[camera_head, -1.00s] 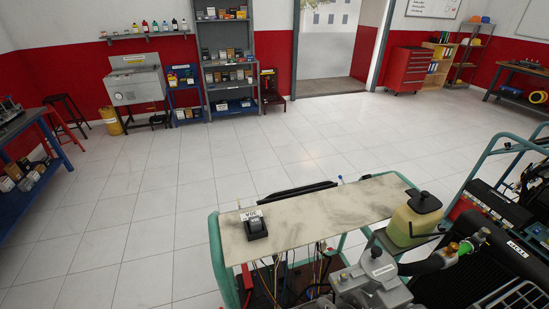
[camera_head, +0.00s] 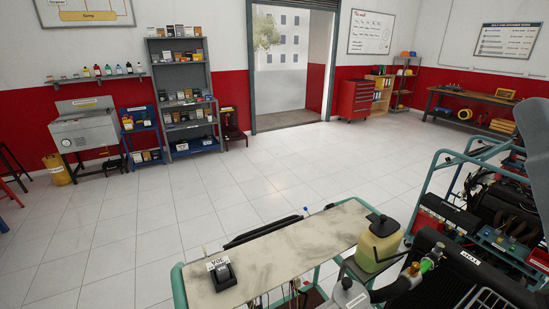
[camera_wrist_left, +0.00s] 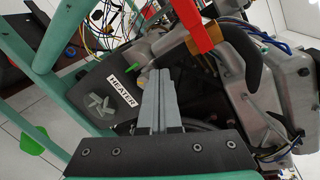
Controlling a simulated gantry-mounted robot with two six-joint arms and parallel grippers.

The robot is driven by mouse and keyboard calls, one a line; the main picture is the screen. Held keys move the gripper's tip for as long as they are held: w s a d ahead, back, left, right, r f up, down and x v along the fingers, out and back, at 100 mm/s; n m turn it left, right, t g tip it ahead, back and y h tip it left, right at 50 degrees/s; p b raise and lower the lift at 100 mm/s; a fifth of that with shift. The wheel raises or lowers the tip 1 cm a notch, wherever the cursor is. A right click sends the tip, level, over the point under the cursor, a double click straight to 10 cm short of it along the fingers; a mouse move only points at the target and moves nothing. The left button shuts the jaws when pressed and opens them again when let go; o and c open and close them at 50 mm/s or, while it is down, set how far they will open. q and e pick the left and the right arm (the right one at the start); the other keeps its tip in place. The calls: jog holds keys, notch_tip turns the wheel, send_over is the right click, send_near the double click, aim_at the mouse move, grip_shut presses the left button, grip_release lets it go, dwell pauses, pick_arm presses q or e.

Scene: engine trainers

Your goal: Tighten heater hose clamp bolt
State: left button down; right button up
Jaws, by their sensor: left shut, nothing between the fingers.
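My left gripper (camera_wrist_left: 162,75) shows in the left wrist view, shut and empty, its two grey fingers together. They point at the engine trainer beside a dark grey box (camera_wrist_left: 98,102) with a white HEATER label (camera_wrist_left: 122,91). A metal pipe fitting (camera_wrist_left: 145,55) with a green piece (camera_wrist_left: 131,67) lies just beyond the fingertips. I cannot make out the heater hose clamp bolt; the fingers cover part of this area. Contact with the fitting cannot be judged. Neither gripper shows in the head view.
A red part (camera_wrist_left: 193,22) and grey engine casing (camera_wrist_left: 285,85) crowd the wrist view's right. Green frame tubes (camera_wrist_left: 48,40) run along its left. In the head view, the trainer's pale top (camera_head: 285,252) carries a small black device (camera_head: 221,275) and stands near a yellowish tank (camera_head: 378,246). Floor beyond is clear.

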pick_arm(q)
jog(key=shift+f, duration=0.15)
jog(key=shift+s+d+f, duration=0.1)
jog(key=shift+s, duration=0.05)
dwell(0.4)
jog(key=shift+s+d+f+b, duration=0.25)
jog(key=shift+s+b, duration=0.15)
jog(key=shift+b, duration=0.2)
jog(key=shift+s+f, duration=0.15)
jog(key=v, duration=0.4)
jog(key=b+v, duration=0.1)
jog(key=v, duration=0.1)
jog(key=shift+f, duration=0.3)
dwell(0.4)
